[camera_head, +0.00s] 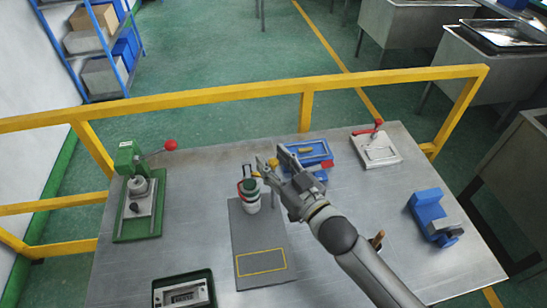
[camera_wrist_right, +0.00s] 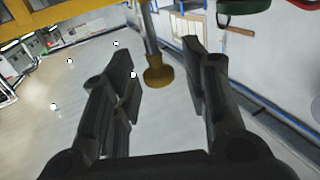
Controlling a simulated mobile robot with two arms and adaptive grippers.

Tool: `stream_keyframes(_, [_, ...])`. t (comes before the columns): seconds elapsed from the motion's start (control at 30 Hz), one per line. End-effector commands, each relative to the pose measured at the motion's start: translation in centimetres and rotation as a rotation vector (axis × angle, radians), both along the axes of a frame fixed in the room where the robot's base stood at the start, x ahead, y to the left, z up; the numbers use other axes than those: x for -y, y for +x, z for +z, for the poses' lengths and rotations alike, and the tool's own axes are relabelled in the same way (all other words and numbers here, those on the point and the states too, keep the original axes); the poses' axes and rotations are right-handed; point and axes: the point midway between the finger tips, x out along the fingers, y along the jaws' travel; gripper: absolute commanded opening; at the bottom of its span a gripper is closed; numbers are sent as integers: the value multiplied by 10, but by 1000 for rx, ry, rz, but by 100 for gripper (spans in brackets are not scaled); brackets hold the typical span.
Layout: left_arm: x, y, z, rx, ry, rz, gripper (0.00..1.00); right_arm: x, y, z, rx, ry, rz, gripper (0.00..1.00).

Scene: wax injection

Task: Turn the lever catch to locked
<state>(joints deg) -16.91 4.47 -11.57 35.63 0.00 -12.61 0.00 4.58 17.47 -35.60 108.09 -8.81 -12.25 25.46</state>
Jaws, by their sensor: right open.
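My right gripper (camera_head: 273,163) is over the middle of the bench, beside a white and dark-green canister (camera_head: 250,197). In the right wrist view its two dark fingers (camera_wrist_right: 158,72) stand apart, with nothing gripped. A yellow round knob or foot on a steel rod (camera_wrist_right: 157,70) shows between or beyond them; I cannot tell the depth. A pale plate fixture with a red-handled lever (camera_head: 376,128) sits at the back right, clear of the gripper. I cannot tell for certain which part is the lever catch. My left gripper is not in view.
A green press with a red-knobbed lever (camera_head: 130,158) stands at left. A blue tray (camera_head: 326,159) lies behind my right gripper, and a blue vise (camera_head: 428,211) stands at right. A grey mat (camera_head: 258,240) and a boxed display (camera_head: 183,292) are in front. A yellow rail (camera_head: 230,93) runs behind the bench.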

Motion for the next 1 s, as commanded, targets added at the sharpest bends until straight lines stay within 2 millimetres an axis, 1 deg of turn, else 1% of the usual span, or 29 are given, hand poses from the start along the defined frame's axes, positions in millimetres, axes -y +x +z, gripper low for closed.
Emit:
stream_keyframes(0.07, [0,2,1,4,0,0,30,-2,2,1,1,1,0,42])
stream_keyframes(0.33, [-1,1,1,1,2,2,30,-2,3,0,0,0,0,42])
stream_keyframes(0.37, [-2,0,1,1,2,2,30,-2,3,0,0,0,0,40])
stream_keyframes(0.67, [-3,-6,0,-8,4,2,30,-2,3,0,0,0,0,2])
stream_keyframes(0.7, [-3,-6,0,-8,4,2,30,-2,3,0,0,0,0,0])
stream_keyframes(0.87, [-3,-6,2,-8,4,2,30,-3,3,1,3,-2,19,0])
stream_keyframes(1.0, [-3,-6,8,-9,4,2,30,-4,3,2,7,-6,85,0])
